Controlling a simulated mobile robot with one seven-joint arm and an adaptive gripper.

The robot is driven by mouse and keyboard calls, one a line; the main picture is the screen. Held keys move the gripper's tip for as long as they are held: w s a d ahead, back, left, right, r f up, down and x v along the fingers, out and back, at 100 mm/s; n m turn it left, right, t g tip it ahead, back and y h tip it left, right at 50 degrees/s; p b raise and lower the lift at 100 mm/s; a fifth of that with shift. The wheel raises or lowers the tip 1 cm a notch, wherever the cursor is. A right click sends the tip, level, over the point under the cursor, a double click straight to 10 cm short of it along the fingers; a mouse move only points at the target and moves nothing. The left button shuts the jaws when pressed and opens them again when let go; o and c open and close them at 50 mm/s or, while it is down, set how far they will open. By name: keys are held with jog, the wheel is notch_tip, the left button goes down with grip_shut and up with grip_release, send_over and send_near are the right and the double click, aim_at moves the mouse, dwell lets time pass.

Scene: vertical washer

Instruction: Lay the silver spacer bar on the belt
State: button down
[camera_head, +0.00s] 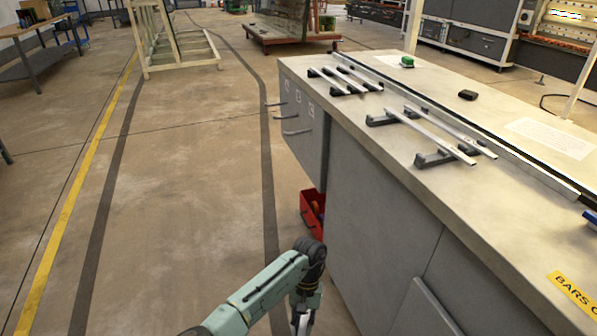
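Two long silver bars lie across black rests on the grey bench: the nearer silver spacer bar (430,135) and another just behind it (453,133). Several shorter silver bars (345,79) lie on black rests at the bench's far left end. I cannot tell which bar is meant. A long dark strip (455,111) runs along the bench behind the bars; I cannot tell if it is the belt. My gripper (303,324) is low at the bottom edge, in front of the bench and well apart from the bars. Its fingertips are cut off by the frame.
The bench top (480,195) is bare in front of the bars. A red bin (312,212) stands on the floor beside the cabinet. A yellow label (573,295) begins "BARS". A green button (407,62) and a small black object (468,95) sit behind the strip.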

aim_at(300, 328)
jog(key=f, duration=0.1)
jog(key=f+n, duration=0.1)
jog(key=a+f+n, duration=0.1)
jog(key=f, duration=0.1)
jog(key=shift+w+f+h, duration=0.1)
jog(key=shift+w+h, duration=0.15)
jog(key=shift+h, duration=0.15)
jog(key=shift+w+d, duration=0.25)
jog(key=shift+w, duration=0.05)
jog(key=shift+s+a, duration=0.1)
jog(key=shift+s, duration=0.05)
jog(key=shift+s+a, duration=0.1)
jog(key=shift+a, duration=0.25)
